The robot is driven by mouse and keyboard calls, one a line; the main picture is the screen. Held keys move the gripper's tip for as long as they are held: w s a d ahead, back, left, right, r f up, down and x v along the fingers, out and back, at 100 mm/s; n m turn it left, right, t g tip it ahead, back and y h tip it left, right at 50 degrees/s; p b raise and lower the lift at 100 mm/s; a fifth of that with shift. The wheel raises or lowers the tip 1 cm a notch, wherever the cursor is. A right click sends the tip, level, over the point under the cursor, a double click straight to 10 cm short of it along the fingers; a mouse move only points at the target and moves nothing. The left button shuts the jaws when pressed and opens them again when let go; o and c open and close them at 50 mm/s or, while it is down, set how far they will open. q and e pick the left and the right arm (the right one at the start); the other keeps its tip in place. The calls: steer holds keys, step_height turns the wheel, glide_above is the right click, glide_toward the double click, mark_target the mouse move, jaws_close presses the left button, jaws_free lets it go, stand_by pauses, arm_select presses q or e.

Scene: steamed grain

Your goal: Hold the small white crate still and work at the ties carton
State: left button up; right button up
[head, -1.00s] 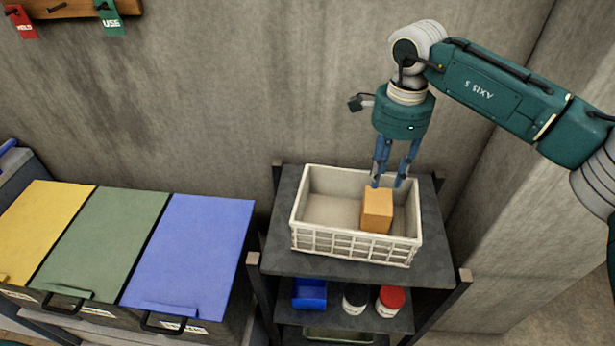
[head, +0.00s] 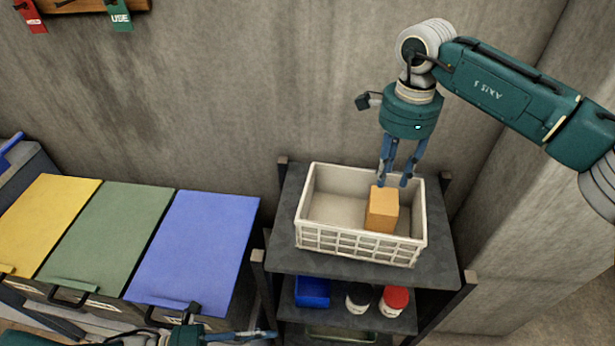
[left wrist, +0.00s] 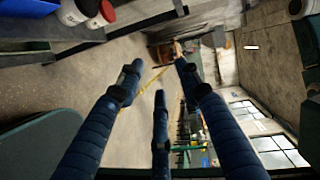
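The small white crate (head: 355,244) stands on the top shelf of a dark rack. An orange-brown carton (head: 383,210), which I take to be the ties carton, stands inside it, right of the middle. My right gripper (head: 397,184) points down with its blue fingers apart, just above and behind the carton; I cannot tell whether a finger touches it. My left gripper (head: 262,336) shows at the bottom edge of the head view, left of the rack and below the crate. In the left wrist view its blue fingers (left wrist: 160,85) are spread with nothing between them.
The rack's dark top shelf (head: 437,255) has bare room around the crate. A blue bin (head: 312,291) and a red-lidded jar (head: 395,300) stand on the shelf below. Bins with yellow, green and blue lids (head: 195,248) stand at left. A concrete wall is behind.

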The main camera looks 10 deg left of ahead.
steer(key=shift+w+f, duration=0.1)
arm_select(q)
steer(key=w+d+r+m+g+h, duration=0.1)
steer(key=w+d+r+m+g, duration=0.15)
steer(key=w+r+m, duration=0.5)
steer(key=w+d+r+m+g, duration=0.1)
steer(key=w+r+m+g, duration=0.3)
steer(key=r+m, duration=0.7)
steer(key=w+d+r+m+g+h, duration=0.1)
steer(key=w+d+r+m+g, duration=0.1)
steer(key=w+r+m, duration=0.65)
steer(key=m+t+y, duration=0.3)
steer(key=m+y, duration=1.3)
steer(key=y, duration=0.2)
glide_above(308, 207)
step_height(308, 207, down, 7)
steer(key=shift+d+f, duration=0.1)
arm_select(e)
steer(key=shift+d, duration=0.15)
arm_select(q)
step_height(308, 207, down, 10)
steer(key=shift+s+r, duration=0.15)
steer(key=shift+f, duration=0.5)
